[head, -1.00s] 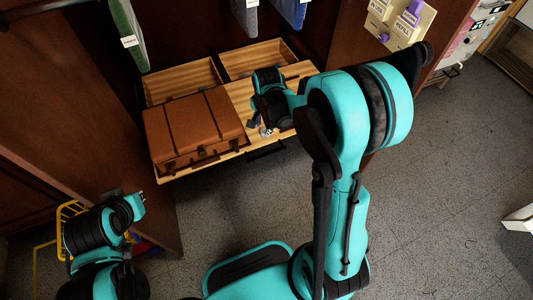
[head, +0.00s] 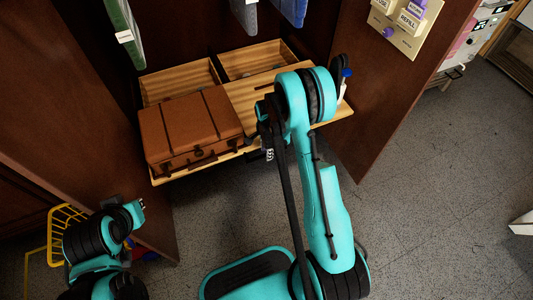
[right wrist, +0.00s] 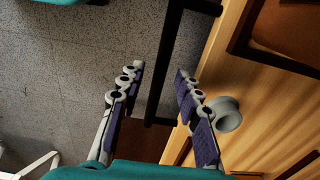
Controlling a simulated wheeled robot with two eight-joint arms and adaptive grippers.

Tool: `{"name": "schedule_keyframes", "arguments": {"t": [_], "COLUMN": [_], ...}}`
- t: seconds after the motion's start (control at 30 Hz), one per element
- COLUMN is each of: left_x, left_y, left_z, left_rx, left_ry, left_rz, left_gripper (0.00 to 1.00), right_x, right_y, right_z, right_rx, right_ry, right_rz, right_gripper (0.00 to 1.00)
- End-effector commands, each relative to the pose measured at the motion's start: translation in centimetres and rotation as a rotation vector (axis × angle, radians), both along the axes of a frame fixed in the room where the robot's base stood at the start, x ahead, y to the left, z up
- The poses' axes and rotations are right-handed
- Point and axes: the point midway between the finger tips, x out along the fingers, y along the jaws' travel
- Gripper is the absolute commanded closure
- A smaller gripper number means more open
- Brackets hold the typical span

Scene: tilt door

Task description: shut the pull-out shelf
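The pull-out shelf (head: 163,179) is a light wooden board standing out from the dark brown cabinet, with a brown case (head: 190,130) on its left part. In the right wrist view the shelf's wooden surface (right wrist: 262,85) fills the right side, and its black bar handle (right wrist: 166,65) runs along the front edge. My right gripper (head: 268,150) is at the shelf's front edge, partly hidden by its arm. In the right wrist view its fingers (right wrist: 158,70) are open, with the handle appearing between the fingertips; contact cannot be told.
Two open wooden compartments (head: 183,79) lie behind the shelf. Cabinet doors stand open on the left (head: 75,120) and right (head: 405,85). A grey round object (right wrist: 228,113) is on the shelf near my fingers. A yellow wire basket (head: 62,222) is at lower left.

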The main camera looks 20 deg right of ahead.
Motion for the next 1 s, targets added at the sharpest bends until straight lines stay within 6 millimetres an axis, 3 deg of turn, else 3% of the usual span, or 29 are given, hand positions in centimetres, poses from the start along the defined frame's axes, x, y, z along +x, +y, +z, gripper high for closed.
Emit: {"name": "schedule_keyframes", "arguments": {"t": [0.3,0.33,0.47,0.77,1.0], "left_x": [0.0,0.0,0.0,0.0,0.0], "left_y": [0.0,0.0,0.0,0.0,0.0], "left_z": [-0.2,-0.2,-0.2,-0.2,-0.2], "left_rx": [0.0,0.0,0.0,0.0,0.0], "left_ry": [0.0,0.0,0.0,0.0,0.0], "left_rz": [0.0,0.0,0.0,0.0,0.0], "left_gripper": [1.0,1.0,1.0,1.0,1.0], "right_x": [0.0,0.0,0.0,0.2,2.0], "right_y": [0.0,0.0,0.0,0.0,0.0], "right_z": [-0.4,-0.4,-0.4,-0.4,-0.4], "right_rx": [0.0,0.0,0.0,0.0,0.0], "right_ry": [0.0,0.0,0.0,0.0,-0.002], "right_rz": [0.001,0.001,0.001,0.001,0.001], "right_gripper": [0.66,0.69,1.0,1.0,1.0]}}
